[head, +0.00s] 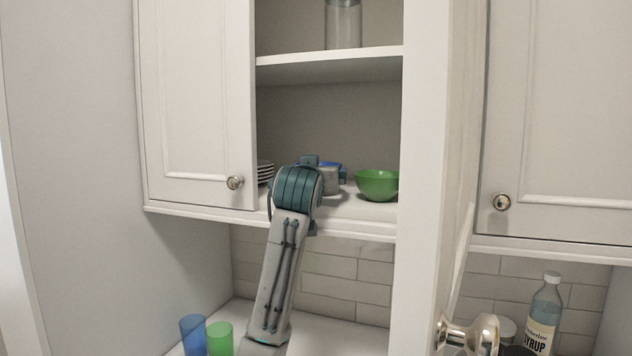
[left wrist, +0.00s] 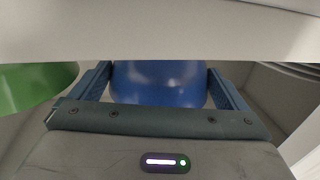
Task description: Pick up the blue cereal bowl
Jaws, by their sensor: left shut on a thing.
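The blue cereal bowl (head: 331,164) is on the lower shelf of the open cabinet in the head view, mostly hidden behind my left gripper (head: 326,171). In the left wrist view the blue bowl (left wrist: 160,84) fills the space between the two fingers of my left gripper (left wrist: 160,70), which is shut on it. A pale band covers the far part of the bowl there. I cannot tell whether the bowl touches the shelf. My right gripper is not in view.
A green bowl (head: 377,185) stands just right of the blue bowl, and stacked plates (head: 265,172) stand left. A glass jar (head: 343,25) is on the upper shelf (head: 330,66). Blue (head: 193,334) and green (head: 219,338) cups and a syrup bottle (head: 543,315) stand below the cabinets.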

